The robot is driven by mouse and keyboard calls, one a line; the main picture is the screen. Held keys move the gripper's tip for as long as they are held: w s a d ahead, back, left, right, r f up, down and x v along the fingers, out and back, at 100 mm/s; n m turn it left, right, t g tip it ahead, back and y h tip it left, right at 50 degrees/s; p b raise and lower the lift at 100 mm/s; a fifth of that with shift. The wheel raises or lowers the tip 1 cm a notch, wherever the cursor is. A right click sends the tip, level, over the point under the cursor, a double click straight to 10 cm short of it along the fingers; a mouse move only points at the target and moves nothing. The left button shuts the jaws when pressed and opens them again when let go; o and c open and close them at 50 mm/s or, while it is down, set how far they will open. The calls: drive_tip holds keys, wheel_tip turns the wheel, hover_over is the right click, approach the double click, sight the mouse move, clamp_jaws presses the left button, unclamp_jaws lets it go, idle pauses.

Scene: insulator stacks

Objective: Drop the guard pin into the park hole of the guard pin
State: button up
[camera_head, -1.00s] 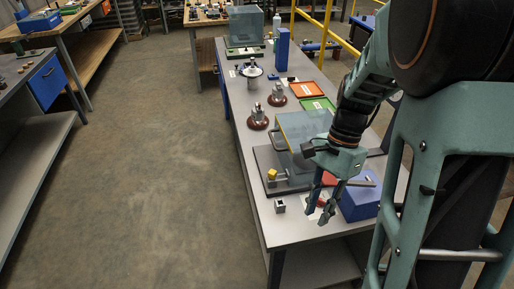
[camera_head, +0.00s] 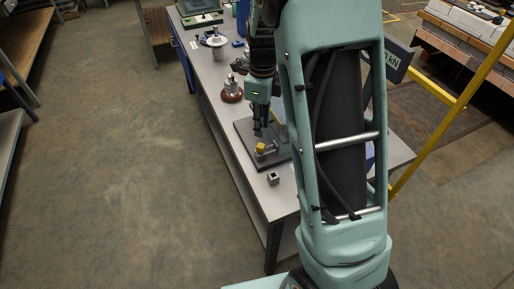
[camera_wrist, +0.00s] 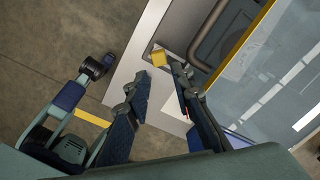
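A small yellow piece (camera_head: 261,147), perhaps the head of the guard pin, sits at the near left of a dark base plate (camera_head: 245,129), beside a grey bar. The wrist view shows the yellow piece (camera_wrist: 158,57) beyond my fingertips, next to a bent grey handle. My gripper (camera_head: 263,130) is just above and behind it in the head view. In the wrist view my gripper (camera_wrist: 157,78) is open, with nothing seen between the fingers. A small grey block (camera_head: 272,179) with a dark square opening stands on the table; I cannot tell whether it is the park hole.
The wrist view shows a clear guard panel (camera_wrist: 270,75) with a yellow edge close right of the fingers. A brown-based insulator (camera_head: 232,92) stands farther back on the grey table (camera_head: 222,125). My arm hides much of the table's right side.

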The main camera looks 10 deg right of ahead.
sight(261, 145)
wheel_tip(261, 145, down, 9)
drive_tip(key=shift+f, duration=0.2)
idle(0.3)
drive_tip(key=shift+c, duration=0.2)
clamp_jaws()
